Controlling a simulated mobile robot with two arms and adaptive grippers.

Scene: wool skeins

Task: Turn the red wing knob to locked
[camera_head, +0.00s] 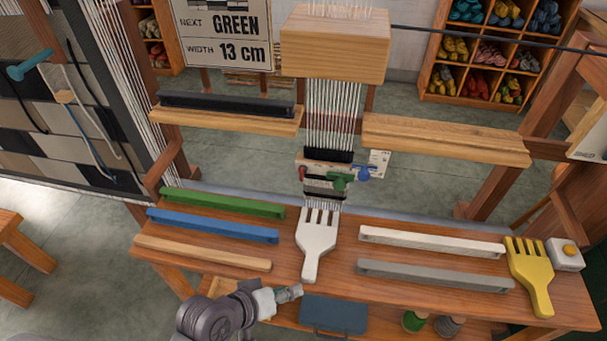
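The red wing knob (303,172) is small, at the left end of the wooden and black clamp piece (328,170) across the white warp threads. Its exact turn angle is too small to read. A green knob (340,181) and a blue knob (365,173) sit to its right on the same piece. My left gripper (290,293) is low at the front edge of the loom bench, well below and in front of the red knob, apart from it. Its fingers are too small to tell open from shut. My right gripper is out of view.
A white comb (318,243) lies on the bench (330,215) between my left gripper and the knobs. Green (222,203), blue (212,226) and wooden (202,252) bars lie left. White (432,242) and grey (435,275) bars and a yellow comb (530,274) lie right.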

